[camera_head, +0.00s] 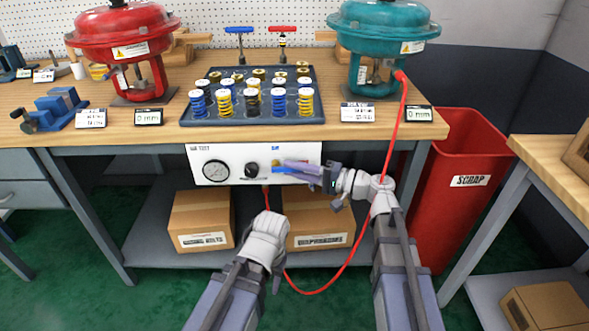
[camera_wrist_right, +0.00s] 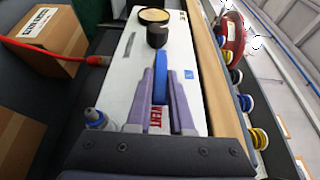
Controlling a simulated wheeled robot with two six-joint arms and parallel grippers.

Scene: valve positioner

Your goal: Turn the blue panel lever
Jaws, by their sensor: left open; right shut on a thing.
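The blue panel lever (camera_wrist_right: 161,80) is on the front of the white test panel (camera_wrist_right: 118,105), between the two fingers of my right gripper (camera_wrist_right: 158,84) in the right wrist view. The fingers are shut on the lever and lie along its sides. In the head view my right gripper (camera_head: 288,164) reaches in from the right and covers much of the lever, near the blue label at the panel's right half. My left gripper (camera_head: 268,230) is below the panel, apart from it; its fingers are mostly hidden behind my wrist.
The panel also has a gauge (camera_head: 215,171) and a black knob (camera_head: 251,170). A red hose (camera_head: 344,262) loops from the panel below my arms up to the teal actuator (camera_head: 384,22). A tray (camera_head: 190,117) of springs stands on the bench above. Cardboard boxes (camera_head: 200,219) sit underneath.

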